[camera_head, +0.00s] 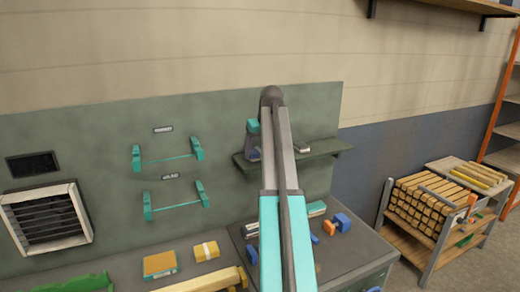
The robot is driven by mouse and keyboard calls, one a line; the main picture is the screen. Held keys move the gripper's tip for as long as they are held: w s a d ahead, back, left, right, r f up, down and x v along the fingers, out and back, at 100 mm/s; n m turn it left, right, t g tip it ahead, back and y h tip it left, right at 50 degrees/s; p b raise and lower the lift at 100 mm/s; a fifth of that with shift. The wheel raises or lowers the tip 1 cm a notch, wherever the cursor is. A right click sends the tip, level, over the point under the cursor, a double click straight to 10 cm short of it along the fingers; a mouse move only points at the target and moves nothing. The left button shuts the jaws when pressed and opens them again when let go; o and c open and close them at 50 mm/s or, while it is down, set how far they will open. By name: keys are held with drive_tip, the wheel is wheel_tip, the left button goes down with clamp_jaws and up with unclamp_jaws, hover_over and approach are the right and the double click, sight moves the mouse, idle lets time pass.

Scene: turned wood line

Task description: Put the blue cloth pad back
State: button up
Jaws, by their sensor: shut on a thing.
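I cannot make out a blue cloth pad for certain. A small blue object (342,222) lies on the workbench to the right of my arm, too small to identify. My arm rises through the middle of the view, in teal and grey, and its dark joint (271,97) is in front of the green wall panel. My gripper does not show, and whatever it holds is hidden too.
A green wall shelf (325,148) carries a bottle-like item (252,142) and a small pale block (302,148). Two teal wall holders (168,158) (176,202) look empty. Orange-topped (160,264) and yellow (206,250) blocks lie on the bench. A wood rack (437,207) stands right.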

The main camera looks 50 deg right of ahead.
drive_tip(key=shift+f, duration=0.15)
drive_tip(key=o, duration=0.9)
drive_tip(key=shift+r, duration=0.25)
drive_tip(key=shift+b+v, duration=1.85)
drive_tip(key=shift+v, duration=4.1)
drive_tip(key=shift+s+f, duration=0.1)
